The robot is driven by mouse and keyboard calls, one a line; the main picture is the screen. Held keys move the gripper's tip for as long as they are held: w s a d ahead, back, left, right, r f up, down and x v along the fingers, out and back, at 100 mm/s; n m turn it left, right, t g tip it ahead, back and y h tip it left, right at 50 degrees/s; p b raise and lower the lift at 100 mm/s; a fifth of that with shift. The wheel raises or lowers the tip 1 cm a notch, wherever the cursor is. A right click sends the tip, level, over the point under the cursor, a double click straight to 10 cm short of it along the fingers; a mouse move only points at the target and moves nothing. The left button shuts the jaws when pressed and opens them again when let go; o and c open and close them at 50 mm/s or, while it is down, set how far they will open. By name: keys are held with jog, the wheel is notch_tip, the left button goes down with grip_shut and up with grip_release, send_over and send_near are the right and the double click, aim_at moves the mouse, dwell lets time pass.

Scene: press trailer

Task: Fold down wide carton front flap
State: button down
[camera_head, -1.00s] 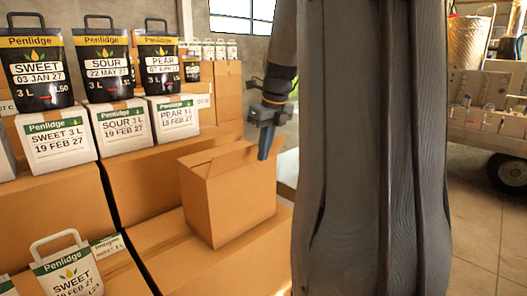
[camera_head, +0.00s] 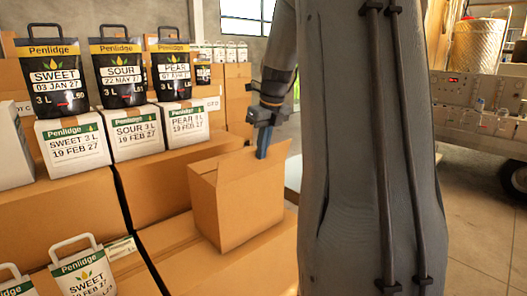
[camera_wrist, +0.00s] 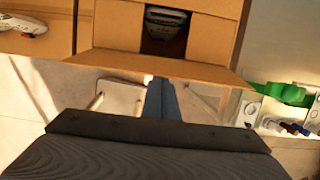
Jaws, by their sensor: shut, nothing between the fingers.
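The wide brown carton (camera_head: 237,205) stands on a larger box in the head view, with its top flaps open. In the wrist view its opening shows at the top, with a dark and white item (camera_wrist: 165,22) inside. The wide front flap (camera_wrist: 150,66) spreads out from the opening towards my gripper. My gripper (camera_head: 262,146) points down at the carton's upper right side in the head view. Its blue fingers (camera_wrist: 162,98) are together and empty in the wrist view. Their tips meet the flap's outer edge in the picture; I cannot tell whether they touch it.
White Penlidge boxes (camera_head: 130,138) with black pouches (camera_head: 113,75) on them stand at the left on brown cartons. A white Penlidge bag (camera_head: 82,272) is at the lower left. A trailer panel (camera_head: 478,120) is at the right. Floor (camera_head: 480,235) shows clear at the lower right.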

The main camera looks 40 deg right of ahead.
jog(key=w+p+v, duration=0.3)
jog(key=p+v, duration=0.1)
jog(key=v, duration=0.8)
jog(key=shift+r, duration=0.6)
jog(key=shift+s+a, duration=0.1)
jog(key=n, duration=0.9)
send_near(223, 169)
jog(key=d+f, duration=0.1)
jog(key=d, duration=0.3)
jog(key=s+a+f+n, duration=0.3)
jog(key=a+f+n, duration=0.3)
jog(key=a+n, duration=0.15)
jog(key=s+a+f+n, duration=1.05)
jog(key=s+n, duration=0.25)
jog(key=n, duration=0.5)
notch_tip(223, 169, down, 13)
jog(key=w+g+b, duration=0.1)
jog(key=b, duration=1)
jog(key=shift+a+r, duration=0.25)
jog(key=shift+a, duration=0.2)
